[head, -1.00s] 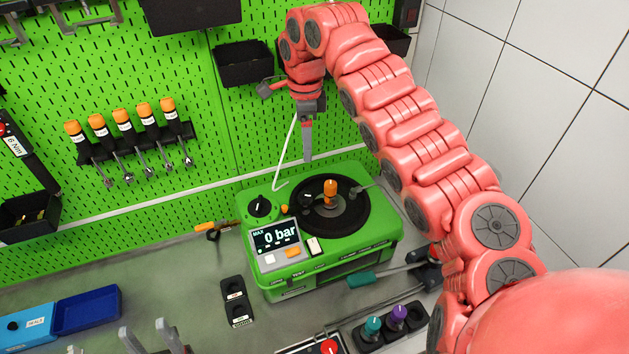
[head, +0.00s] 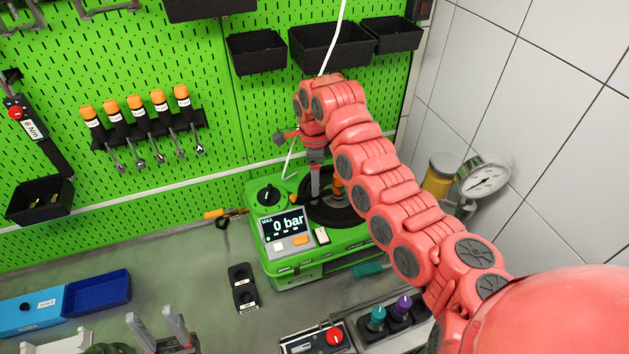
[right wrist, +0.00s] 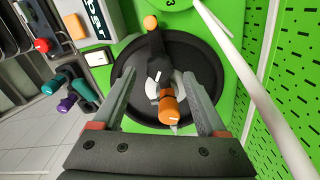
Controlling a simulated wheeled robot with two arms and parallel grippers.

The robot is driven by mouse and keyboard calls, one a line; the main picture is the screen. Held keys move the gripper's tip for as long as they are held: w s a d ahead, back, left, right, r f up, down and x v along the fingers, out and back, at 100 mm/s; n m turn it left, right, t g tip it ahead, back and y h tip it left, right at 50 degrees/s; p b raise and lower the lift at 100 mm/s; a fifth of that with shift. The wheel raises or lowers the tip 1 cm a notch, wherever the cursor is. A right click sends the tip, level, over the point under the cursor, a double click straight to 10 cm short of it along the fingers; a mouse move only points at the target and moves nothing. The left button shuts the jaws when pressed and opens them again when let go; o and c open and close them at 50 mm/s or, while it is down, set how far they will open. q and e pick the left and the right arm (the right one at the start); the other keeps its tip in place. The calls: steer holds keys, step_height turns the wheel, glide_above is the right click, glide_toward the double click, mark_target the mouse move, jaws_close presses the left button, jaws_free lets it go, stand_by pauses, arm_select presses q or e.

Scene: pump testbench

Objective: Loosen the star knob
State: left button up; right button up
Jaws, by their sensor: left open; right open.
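The green test bench (head: 335,255) carries a round black dish (head: 335,212) and a small black knob (head: 268,195). In the right wrist view, the dish (right wrist: 205,65) holds an orange-tipped part (right wrist: 168,103) and a black arm with an orange end (right wrist: 150,22). I cannot tell which part is the star knob. My right gripper (head: 315,182) is open over the dish; in the right wrist view its fingers (right wrist: 158,76) stand on both sides of the orange-tipped part, with no visible grip on it. My left gripper (head: 157,326) is open and empty at the bottom left.
The display (head: 281,222) reads 0 bar. A white tube (head: 292,158) rises behind the bench. A pressure gauge (head: 483,178) stands at the right. Teal (head: 376,318) and purple (head: 403,306) knobs sit in front.

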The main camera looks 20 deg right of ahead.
steer(key=shift+f, duration=1.3)
jaws_close()
